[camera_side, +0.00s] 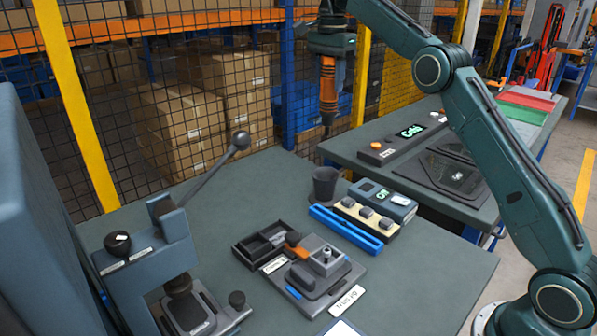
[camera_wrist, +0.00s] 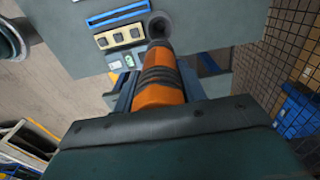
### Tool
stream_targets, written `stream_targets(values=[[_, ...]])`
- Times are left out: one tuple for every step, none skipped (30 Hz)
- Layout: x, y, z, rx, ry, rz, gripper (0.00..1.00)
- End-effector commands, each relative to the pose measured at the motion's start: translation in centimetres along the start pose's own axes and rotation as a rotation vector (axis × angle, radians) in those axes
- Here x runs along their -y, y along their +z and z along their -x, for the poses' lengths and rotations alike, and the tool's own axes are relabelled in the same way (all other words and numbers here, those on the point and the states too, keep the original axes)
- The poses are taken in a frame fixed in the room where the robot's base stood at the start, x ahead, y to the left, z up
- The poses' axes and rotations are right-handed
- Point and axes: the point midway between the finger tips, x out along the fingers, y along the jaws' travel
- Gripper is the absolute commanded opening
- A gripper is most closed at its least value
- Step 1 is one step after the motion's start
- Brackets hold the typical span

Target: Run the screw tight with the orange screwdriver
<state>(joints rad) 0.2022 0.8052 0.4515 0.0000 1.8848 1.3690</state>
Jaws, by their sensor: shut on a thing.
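The orange screwdriver (camera_side: 327,82) has dark bands and hangs upright with its tip down. My gripper (camera_side: 328,52) is shut on its upper part, high at the back of the bench. The screwdriver (camera_wrist: 162,82) also shows between my gripper's fingers in the wrist view. Its tip is in the air above a dark cup (camera_side: 325,186). A grey fixture (camera_side: 318,278) sits at the bench's front middle, well away from the tool, with a small round metal piece (camera_side: 327,255) on top. I cannot tell whether this is the screw.
A black tray (camera_side: 262,244) adjoins the fixture at left. A blue tray (camera_side: 345,230), a beige block (camera_side: 366,218) and a grey box with a display (camera_side: 383,200) stand near the cup. A lever press (camera_side: 175,250) stands at left. The bench's back left is clear.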

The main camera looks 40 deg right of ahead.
Motion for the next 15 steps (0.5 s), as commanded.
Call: stream_targets(values=[[-0.02, 0.00, 0.15, -0.001, -0.003, 0.000, 0.00], [-0.02, 0.00, 0.15, -0.001, -0.003, 0.000, 0.00], [-0.02, 0.00, 0.15, -0.001, -0.003, 0.000, 0.00], [-0.02, 0.00, 0.14, -0.001, -0.003, 0.000, 0.00], [-0.02, 0.00, 0.15, -0.001, -0.003, 0.000, 0.00], [-0.02, 0.01, 0.15, -0.001, -0.003, 0.000, 0.00], [-0.02, 0.01, 0.15, -0.001, -0.003, 0.000, 0.00], [-0.02, 0.02, 0.15, -0.001, -0.003, 0.000, 0.00], [-0.03, 0.06, 0.15, -0.001, -0.003, 0.001, 0.00], [-0.03, 0.11, 0.16, -0.001, -0.003, 0.001, 0.00], [-0.04, 0.17, 0.16, -0.001, -0.003, 0.002, 0.00], [-0.06, 0.28, 0.18, -0.001, -0.003, 0.003, 0.00], [-0.08, 0.38, 0.19, -0.001, -0.003, 0.004, 0.00], [-0.10, 0.51, 0.20, -0.001, -0.003, 0.006, 0.00], [-0.14, 0.72, 0.19, -0.001, -0.003, 0.008, 0.00]])
